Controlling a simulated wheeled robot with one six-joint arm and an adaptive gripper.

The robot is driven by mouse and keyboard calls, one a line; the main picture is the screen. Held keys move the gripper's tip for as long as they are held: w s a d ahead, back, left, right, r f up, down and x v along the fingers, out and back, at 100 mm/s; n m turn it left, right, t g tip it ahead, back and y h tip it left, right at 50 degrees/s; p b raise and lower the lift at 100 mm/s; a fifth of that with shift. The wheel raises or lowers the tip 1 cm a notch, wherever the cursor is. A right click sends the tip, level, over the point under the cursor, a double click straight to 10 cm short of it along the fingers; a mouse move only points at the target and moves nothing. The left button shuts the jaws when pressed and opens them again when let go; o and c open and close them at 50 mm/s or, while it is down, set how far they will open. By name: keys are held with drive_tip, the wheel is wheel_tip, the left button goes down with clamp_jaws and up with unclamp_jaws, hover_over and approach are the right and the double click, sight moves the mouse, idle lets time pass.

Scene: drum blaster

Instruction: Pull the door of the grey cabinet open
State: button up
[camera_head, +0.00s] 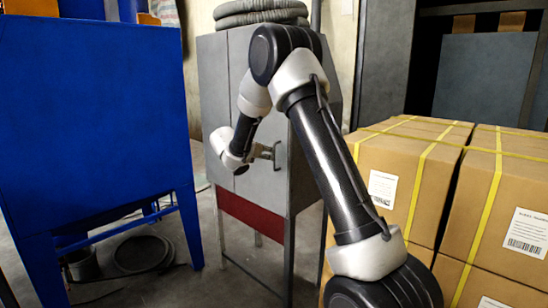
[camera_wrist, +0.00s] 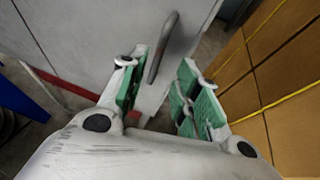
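The grey cabinet (camera_head: 215,95) stands in the middle of the head view, with a red band low on its front. Its door (camera_wrist: 90,35) looks shut and fills the upper left of the wrist view. A dark bar handle (camera_wrist: 168,42) stands out from the door near its right edge. My gripper (camera_wrist: 162,58) is open, with its green-padded fingers on either side of the handle's near end. I see a gap to the right finger; whether the left finger touches the handle is unclear. In the head view my gripper (camera_head: 264,152) is small and partly hidden by my wrist.
Strapped cardboard boxes (camera_head: 410,165) stand close on the right of the cabinet. A blue metal unit (camera_head: 90,120) stands on the left. A coiled grey hose (camera_head: 258,10) lies on top of the cabinet. Floor (camera_head: 215,270) shows between the blue unit and the cabinet.

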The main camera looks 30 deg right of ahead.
hover_over(274, 168)
drive_tip(key=f, duration=0.3)
drive_tip(key=shift+w+d+f, duration=0.1)
drive_tip(key=shift+w, duration=0.2)
clamp_jaws()
